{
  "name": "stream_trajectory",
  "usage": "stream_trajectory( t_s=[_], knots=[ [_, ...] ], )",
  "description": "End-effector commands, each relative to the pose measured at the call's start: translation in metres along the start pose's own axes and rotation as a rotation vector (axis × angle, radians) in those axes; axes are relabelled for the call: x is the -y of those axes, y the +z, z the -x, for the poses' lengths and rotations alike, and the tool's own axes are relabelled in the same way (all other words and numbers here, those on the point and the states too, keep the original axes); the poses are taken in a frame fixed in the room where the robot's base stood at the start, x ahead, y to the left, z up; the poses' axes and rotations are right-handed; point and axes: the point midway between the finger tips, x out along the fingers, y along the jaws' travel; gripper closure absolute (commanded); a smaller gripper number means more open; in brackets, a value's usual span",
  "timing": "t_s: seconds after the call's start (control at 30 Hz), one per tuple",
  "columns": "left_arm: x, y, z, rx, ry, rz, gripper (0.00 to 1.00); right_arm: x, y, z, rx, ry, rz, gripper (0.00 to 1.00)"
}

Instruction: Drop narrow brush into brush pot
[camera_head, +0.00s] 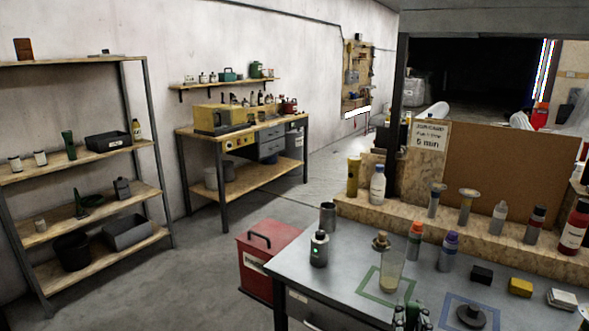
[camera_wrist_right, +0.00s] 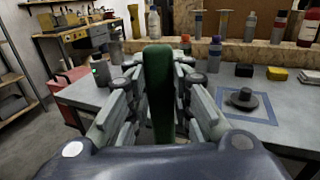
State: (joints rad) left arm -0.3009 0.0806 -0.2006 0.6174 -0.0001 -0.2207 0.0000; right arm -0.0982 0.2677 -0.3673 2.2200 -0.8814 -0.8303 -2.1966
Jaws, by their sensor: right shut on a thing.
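My right gripper (camera_head: 411,318) is at the bottom edge of the head view, over the near side of the grey table. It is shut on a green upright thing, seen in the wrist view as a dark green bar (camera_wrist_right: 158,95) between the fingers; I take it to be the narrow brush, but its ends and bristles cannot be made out. A grey open-topped cylinder (camera_head: 328,216), possibly the brush pot, stands at the table's back left, apart from the gripper. My left gripper is not in view.
A grey canister with a green light (camera_head: 319,250) stands in front of the cylinder. A clear vessel (camera_head: 391,272) stands at a green square. A dark hat-shaped piece (camera_head: 471,316) sits in a blue square. Bottles and small blocks line the back right.

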Motion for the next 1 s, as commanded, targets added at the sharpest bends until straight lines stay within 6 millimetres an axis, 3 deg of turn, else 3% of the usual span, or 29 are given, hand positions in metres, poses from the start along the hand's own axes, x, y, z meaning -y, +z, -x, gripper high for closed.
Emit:
stream_trajectory(
  t_s=[0.1, 0.3, 0.5, 0.87, 1.0],
  knots=[
    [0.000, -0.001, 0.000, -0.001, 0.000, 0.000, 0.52, -0.003, -0.011, 0.033, -0.004, 0.082, 0.003, 1.00],
    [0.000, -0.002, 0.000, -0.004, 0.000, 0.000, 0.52, -0.010, -0.016, 0.070, -0.002, 0.181, 0.001, 1.00],
    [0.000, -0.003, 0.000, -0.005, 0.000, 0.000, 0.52, -0.013, -0.016, 0.084, 0.000, 0.220, 0.000, 1.00],
    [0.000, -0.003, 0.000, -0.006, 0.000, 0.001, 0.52, -0.012, -0.017, 0.086, 0.000, 0.220, -0.001, 1.00],
    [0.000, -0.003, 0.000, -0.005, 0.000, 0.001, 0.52, -0.006, -0.026, 0.102, -0.002, 0.208, -0.003, 1.00]
  ],
)
